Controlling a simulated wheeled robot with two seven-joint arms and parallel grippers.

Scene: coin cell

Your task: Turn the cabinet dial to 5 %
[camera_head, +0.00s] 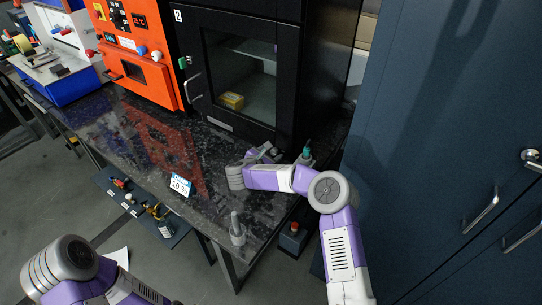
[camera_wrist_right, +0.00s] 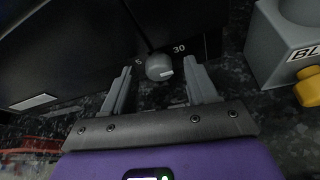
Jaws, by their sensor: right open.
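The black cabinet (camera_head: 285,80), marked 2, stands at the back of the dark stone bench. Its dial (camera_wrist_right: 160,67) is a round grey knob on the lower front, with a white mark on its lower right side. The numbers 5 and 30 show on the panel to its left and right. My right gripper (camera_wrist_right: 160,75) is open, with one finger on each side of the dial and visible gaps. In the head view the right gripper (camera_head: 265,153) is low at the cabinet's front; the dial cannot be made out there. My left gripper is out of view.
A card reading 10 % (camera_head: 180,184) stands at the bench's front edge. A grey box with a yellow knob (camera_wrist_right: 309,88) is right of the gripper. A grey upright piece (camera_head: 236,228) stands at the near corner. An orange oven (camera_head: 135,45) is left of the cabinet.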

